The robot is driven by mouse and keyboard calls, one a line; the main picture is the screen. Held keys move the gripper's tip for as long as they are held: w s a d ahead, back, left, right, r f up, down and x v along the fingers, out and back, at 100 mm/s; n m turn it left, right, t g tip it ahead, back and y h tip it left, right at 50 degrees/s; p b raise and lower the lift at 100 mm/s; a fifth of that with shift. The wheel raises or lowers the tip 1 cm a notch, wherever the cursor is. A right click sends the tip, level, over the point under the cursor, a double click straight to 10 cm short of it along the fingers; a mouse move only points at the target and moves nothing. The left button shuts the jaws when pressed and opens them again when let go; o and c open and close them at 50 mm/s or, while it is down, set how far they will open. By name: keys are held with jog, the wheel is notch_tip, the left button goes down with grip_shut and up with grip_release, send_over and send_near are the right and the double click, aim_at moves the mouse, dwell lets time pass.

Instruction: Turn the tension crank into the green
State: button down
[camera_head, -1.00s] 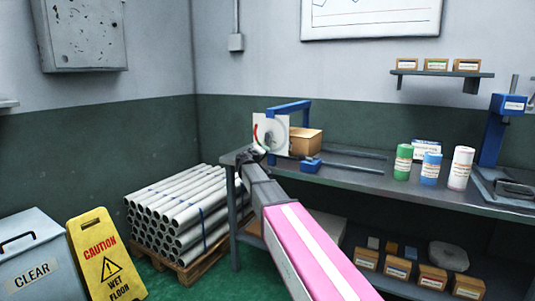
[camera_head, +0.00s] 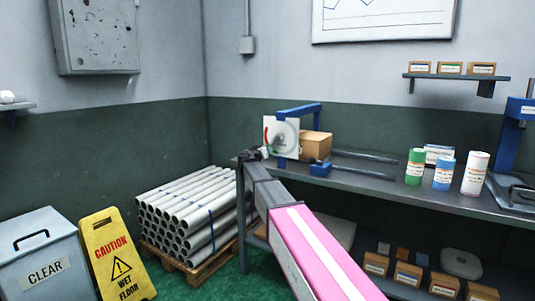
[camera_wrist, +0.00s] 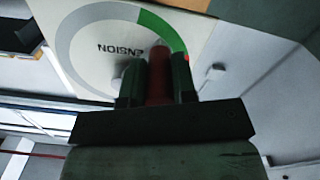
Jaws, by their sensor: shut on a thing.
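The tension dial is a white plate (camera_head: 294,150) with a round scale, standing on the left end of the bench. The wrist view shows the plate (camera_wrist: 205,30) upside down, with a grey ring, a green arc (camera_wrist: 168,25) and a little red at the arc's right end. My gripper (camera_wrist: 158,72) is shut on the red crank handle (camera_wrist: 158,90), one dark finger on each side. The handle's far end lies just inside the ring, close to the green arc. The pointer cannot be clearly made out. In the head view my gripper (camera_head: 260,153) is at the plate's lower left.
A blue frame (camera_head: 300,110) and a cardboard box (camera_head: 316,145) stand by the dial. Green, blue and white canisters (camera_head: 443,172) stand farther right on the bench (camera_head: 400,185). A pallet of tubes (camera_head: 185,215), a yellow floor sign (camera_head: 116,255) and a grey bin (camera_head: 40,265) stand left.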

jog(key=shift+a, duration=0.1)
dwell(0.3)
jog(key=c, duration=0.9)
grip_release()
jog(key=v, duration=1)
jog(key=shift+s+a, duration=0.2)
jog(key=shift+s, duration=0.1)
